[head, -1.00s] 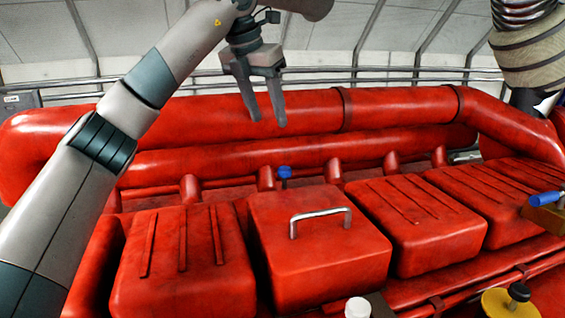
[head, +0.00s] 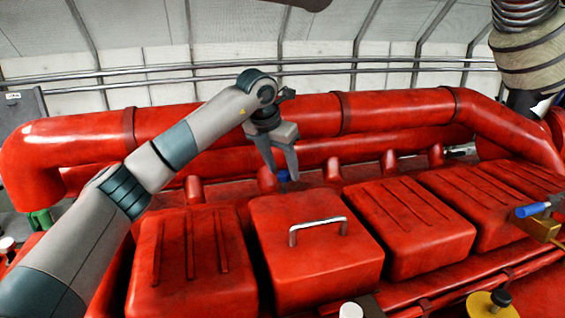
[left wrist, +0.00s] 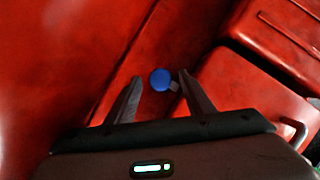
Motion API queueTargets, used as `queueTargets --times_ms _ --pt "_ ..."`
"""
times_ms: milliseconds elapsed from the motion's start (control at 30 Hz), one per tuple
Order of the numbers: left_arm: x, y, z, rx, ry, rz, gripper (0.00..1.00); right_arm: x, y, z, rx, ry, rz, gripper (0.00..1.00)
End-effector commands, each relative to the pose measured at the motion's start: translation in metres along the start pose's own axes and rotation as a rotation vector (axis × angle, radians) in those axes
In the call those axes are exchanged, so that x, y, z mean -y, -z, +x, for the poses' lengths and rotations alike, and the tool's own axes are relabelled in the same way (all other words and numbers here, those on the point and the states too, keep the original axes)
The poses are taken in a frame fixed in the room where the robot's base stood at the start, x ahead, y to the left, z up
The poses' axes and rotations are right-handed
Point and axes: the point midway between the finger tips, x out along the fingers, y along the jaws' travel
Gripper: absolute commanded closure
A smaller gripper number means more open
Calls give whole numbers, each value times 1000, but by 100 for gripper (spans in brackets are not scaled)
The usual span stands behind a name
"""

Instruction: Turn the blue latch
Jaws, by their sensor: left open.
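A small blue latch (head: 283,175) stands behind the red box with the metal handle, near the lower red pipe. My left gripper (head: 283,176) is open and points down at it, with the fingers partly in front of it. In the left wrist view the blue latch (left wrist: 160,79) shows as a round blue top with a small grey part at its lower right. It lies between the two open fingertips (left wrist: 159,76), and I see no clear contact. How far the fingertips are above it I cannot tell. My right gripper is not in view.
The red box (head: 315,255) has a raised metal handle (head: 318,226). Ribbed red boxes (head: 195,265) stand on both sides. A thick red pipe (head: 400,108) runs behind. Another blue handle (head: 533,209) on a brass block and a yellow disc (head: 490,305) are at the right.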

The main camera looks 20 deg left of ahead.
Motion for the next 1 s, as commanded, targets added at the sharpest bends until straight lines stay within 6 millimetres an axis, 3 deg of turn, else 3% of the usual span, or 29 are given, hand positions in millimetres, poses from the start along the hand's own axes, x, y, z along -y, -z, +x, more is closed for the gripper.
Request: queueTargets --times_ms 400,567,600,1000 --pt "0 0 6 1 1 0 52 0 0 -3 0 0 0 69" --pt "0 0 6 1 1 0 91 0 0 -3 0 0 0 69" --pt "0 0 6 1 1 0 94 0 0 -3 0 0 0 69" --pt "0 1 7 2 -17 -39 93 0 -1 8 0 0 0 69"
